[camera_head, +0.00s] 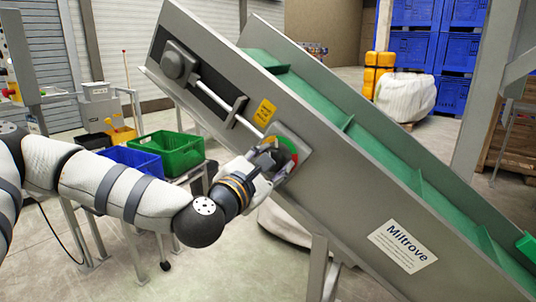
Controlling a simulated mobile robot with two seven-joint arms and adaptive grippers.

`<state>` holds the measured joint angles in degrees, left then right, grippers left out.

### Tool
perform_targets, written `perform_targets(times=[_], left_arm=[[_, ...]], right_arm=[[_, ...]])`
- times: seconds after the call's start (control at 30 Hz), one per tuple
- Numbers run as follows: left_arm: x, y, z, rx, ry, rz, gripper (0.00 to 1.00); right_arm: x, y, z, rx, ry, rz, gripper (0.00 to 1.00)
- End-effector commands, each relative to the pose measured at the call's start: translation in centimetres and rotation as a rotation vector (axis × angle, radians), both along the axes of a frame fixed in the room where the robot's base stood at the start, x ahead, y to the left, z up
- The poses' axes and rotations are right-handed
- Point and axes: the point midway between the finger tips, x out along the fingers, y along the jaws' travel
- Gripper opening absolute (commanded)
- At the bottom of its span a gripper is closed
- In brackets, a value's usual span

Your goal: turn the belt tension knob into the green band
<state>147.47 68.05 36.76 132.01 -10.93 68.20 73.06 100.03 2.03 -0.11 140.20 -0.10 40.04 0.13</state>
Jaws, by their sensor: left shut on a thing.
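The belt tension dial (290,147) sits on the side of the grey inclined conveyor (337,175). Green and red parts of its coloured band show at its upper right. My left gripper (270,160) reaches in from the left and is shut on the knob at the dial's middle. The fingers hide most of the knob, so its pointer and exact setting cannot be read. A tension rod (225,98) runs up and left from the dial along a slot. My right gripper is not in view.
A yellow label (264,112) is above the dial. A green crate (172,152) and a blue crate (128,160) stand on a frame behind my left arm. The conveyor's support leg (318,268) stands below. Open concrete floor lies at the lower left.

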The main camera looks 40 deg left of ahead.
Motion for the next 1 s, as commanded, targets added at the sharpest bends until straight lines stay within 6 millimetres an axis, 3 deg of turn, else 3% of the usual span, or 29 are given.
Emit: perform_targets(times=[0.03, 0.5, 1.0], left_arm=[[0.0, 0.1, 0.8, 0.045, -0.003, 0.002, 0.13], [0.0, 0.1, 0.8, 0.442, 0.055, 0.005, 0.13], [0.1, 0.1, 0.5, 0.639, 0.086, 0.007, 0.13]], right_arm=[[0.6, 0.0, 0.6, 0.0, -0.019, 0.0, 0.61], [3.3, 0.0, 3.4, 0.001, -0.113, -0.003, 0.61], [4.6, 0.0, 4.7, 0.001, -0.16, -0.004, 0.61]])
